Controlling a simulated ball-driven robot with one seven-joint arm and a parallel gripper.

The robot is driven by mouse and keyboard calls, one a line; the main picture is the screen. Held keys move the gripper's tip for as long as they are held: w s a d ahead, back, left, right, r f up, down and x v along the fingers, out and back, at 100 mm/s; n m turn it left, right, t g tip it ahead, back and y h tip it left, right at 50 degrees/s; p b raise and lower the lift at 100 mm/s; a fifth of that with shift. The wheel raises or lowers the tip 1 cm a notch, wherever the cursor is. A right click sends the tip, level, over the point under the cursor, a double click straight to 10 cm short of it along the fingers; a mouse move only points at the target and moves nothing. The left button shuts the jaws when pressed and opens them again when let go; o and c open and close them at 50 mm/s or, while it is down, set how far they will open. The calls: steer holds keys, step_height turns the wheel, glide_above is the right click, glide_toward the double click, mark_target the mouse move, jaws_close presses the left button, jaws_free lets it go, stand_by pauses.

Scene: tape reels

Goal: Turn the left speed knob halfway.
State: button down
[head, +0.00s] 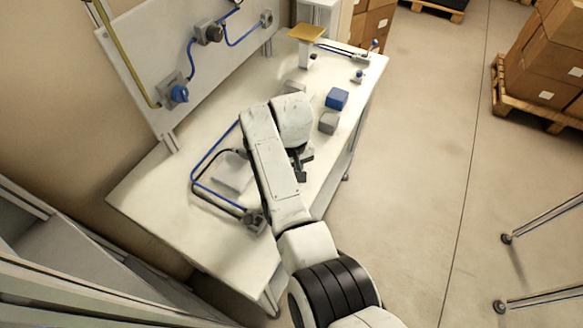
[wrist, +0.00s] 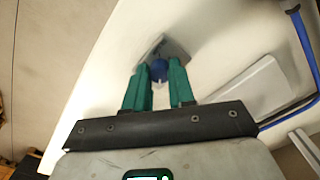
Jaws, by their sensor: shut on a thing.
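A round blue knob (wrist: 159,71) stands on a small grey plate (wrist: 172,49) on the white table, close to a table edge in the wrist view. My gripper (wrist: 159,66) has its two green fingers on either side of the knob and is shut on it. A small light mark shows on the near side of the knob. In the head view my gripper (head: 300,166) is mostly covered by my own arm, and this knob is hidden there.
A pale flat block (head: 232,172) with blue and black hoses around it lies beside my arm. Another blue knob (head: 180,93) is on the upright panel (head: 160,50). Open floor lies right of the table.

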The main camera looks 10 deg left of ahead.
steer(key=n, duration=0.5)
steer(key=shift+w+r, duration=0.1)
steer(key=shift+n, duration=2.4)
steer(key=c, duration=0.9)
jaws_free()
steer(key=shift+c, duration=0.2)
step_height(320, 180, up, 11)
steer(key=b, duration=0.1)
steer(key=shift+b, duration=0.35)
steer(key=shift+f, duration=0.2)
